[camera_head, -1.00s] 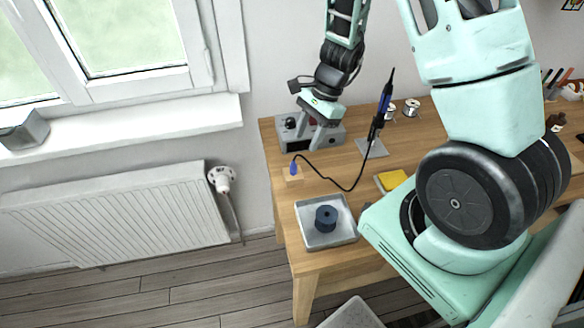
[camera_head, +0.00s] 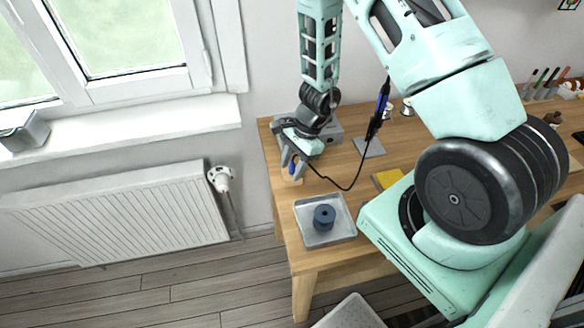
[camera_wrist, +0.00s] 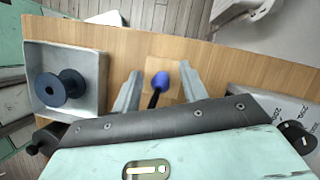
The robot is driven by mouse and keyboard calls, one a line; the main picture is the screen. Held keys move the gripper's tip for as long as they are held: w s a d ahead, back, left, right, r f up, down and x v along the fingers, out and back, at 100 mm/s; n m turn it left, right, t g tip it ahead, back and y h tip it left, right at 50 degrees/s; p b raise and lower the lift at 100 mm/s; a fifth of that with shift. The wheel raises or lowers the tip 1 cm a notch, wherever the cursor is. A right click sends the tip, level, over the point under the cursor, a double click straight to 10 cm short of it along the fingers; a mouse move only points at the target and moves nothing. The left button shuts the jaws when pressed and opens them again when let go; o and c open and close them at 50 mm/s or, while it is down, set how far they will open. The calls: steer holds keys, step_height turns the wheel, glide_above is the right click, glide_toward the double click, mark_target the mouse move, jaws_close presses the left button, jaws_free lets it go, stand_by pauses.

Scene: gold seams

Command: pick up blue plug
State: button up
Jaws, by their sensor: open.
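The blue plug (camera_wrist: 160,80) stands on a small light wooden block (camera_wrist: 172,68) near the table's left edge, with a black cable running from it. In the wrist view it lies between my two open fingers, apart from both. In the head view my gripper (camera_head: 292,172) is over the block, and the plug (camera_head: 292,167) shows partly between the fingers. My gripper also shows in the wrist view (camera_wrist: 158,90), open and empty. How far the fingertips reach down beside the plug is hard to tell.
A metal tray (camera_head: 343,235) with a dark blue spool (camera_head: 324,217) stands in front of the block. A grey station (camera_head: 332,131) is behind my gripper. The black cable (camera_head: 352,184) runs to a blue-handled tool (camera_head: 380,108) on a stand. A yellow sponge (camera_head: 388,178) lies to the right.

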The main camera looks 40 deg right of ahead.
jaws_close()
steer(key=shift+r, duration=0.1)
